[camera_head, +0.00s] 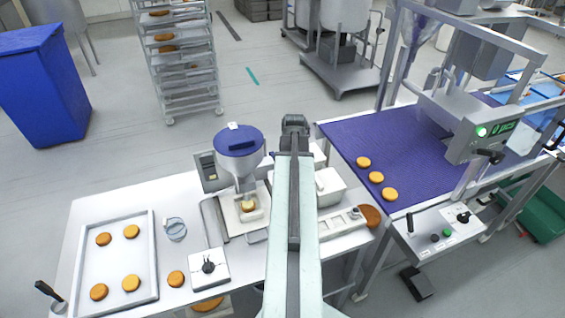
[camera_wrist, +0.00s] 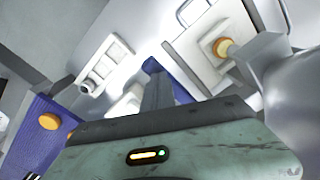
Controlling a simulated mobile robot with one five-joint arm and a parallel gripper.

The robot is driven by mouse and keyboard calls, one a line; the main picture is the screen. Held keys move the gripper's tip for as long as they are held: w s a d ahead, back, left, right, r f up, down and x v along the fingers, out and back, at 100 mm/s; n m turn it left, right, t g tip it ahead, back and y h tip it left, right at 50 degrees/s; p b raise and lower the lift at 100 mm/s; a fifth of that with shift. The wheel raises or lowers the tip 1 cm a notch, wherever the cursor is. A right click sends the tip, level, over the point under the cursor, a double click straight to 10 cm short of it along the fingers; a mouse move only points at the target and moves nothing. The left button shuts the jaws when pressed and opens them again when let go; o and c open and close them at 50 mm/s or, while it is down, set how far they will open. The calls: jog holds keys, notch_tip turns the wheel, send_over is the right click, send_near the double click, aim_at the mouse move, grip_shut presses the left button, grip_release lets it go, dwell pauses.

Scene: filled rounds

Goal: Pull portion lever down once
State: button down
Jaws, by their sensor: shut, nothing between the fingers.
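The filling machine with a blue-topped hopper (camera_head: 240,148) stands on the white table, just left of my arm in the head view. Its nozzle area holds a yellow-orange piece (camera_head: 248,205), and a similar piece (camera_wrist: 224,47) shows in the wrist view. My gripper (camera_head: 295,122) is at the far end of my raised arm, to the right of the hopper; it is shut and empty. In the wrist view, a dark finger shape (camera_wrist: 157,90) points away from the camera. I cannot clearly make out the portion lever; my arm hides part of the machine's right side.
A tray (camera_head: 152,262) with several round cakes lies at the left of the table. A control box with a black knob (camera_head: 208,267) sits at the front. A blue conveyor (camera_head: 390,125) with cakes runs at the right, below a framed machine with a display (camera_head: 490,131).

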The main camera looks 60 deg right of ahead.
notch_tip(320, 180, up, 10)
jog(key=p, duration=0.9)
jog(key=shift+r+p, duration=0.15)
jog(key=shift+p, duration=0.15)
